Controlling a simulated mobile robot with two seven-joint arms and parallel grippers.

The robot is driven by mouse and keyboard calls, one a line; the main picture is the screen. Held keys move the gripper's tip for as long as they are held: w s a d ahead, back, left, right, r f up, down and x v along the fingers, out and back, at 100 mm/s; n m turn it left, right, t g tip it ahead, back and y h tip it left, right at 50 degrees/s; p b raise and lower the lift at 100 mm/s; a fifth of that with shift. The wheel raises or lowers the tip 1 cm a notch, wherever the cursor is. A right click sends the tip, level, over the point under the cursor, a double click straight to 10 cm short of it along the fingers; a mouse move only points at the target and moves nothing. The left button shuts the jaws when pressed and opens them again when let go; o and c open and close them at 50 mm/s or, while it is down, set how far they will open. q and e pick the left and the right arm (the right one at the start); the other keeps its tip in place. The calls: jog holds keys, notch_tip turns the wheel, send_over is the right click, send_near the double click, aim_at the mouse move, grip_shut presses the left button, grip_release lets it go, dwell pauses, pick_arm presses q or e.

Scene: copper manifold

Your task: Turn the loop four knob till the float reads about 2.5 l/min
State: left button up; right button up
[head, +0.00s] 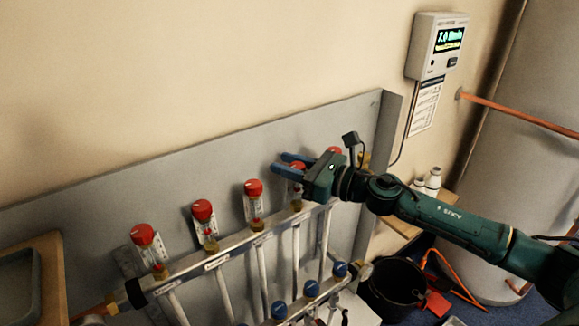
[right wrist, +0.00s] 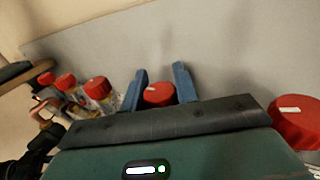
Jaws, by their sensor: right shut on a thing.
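The copper manifold's top rail (head: 225,245) runs along a grey backboard, with several red knobs above clear float tubes. My right gripper (head: 284,162) reaches in from the right and is shut on the fourth red knob from the left (head: 297,170). In the right wrist view this red knob (right wrist: 159,95) sits between the two blue fingers. The fingers and the gripper body partly hide the knob and its tube, and I cannot read its float. My left gripper is not in view.
The fifth red knob (head: 333,150) stands close beside my right gripper, and the third red knob (head: 253,187) is to its left. Blue knobs (head: 312,288) sit on the lower rail. A wall display (head: 450,38) is lit; its digits are unclear. A black bucket (head: 392,285) stands below.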

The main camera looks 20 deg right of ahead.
jog(key=o, duration=1)
jog(key=shift+c, duration=0.2)
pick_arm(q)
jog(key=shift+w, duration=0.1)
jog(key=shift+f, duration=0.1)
pick_arm(e)
jog(key=shift+s+d+f, duration=0.1)
jog(key=shift+s+d, duration=0.05)
jog(key=shift+d, duration=0.05)
pick_arm(q)
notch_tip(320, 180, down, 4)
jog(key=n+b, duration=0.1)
jog(key=b, duration=0.5)
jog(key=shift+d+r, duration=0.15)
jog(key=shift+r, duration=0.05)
pick_arm(e)
jog(key=v, duration=1.2)
jog(key=shift+s+d, duration=0.25)
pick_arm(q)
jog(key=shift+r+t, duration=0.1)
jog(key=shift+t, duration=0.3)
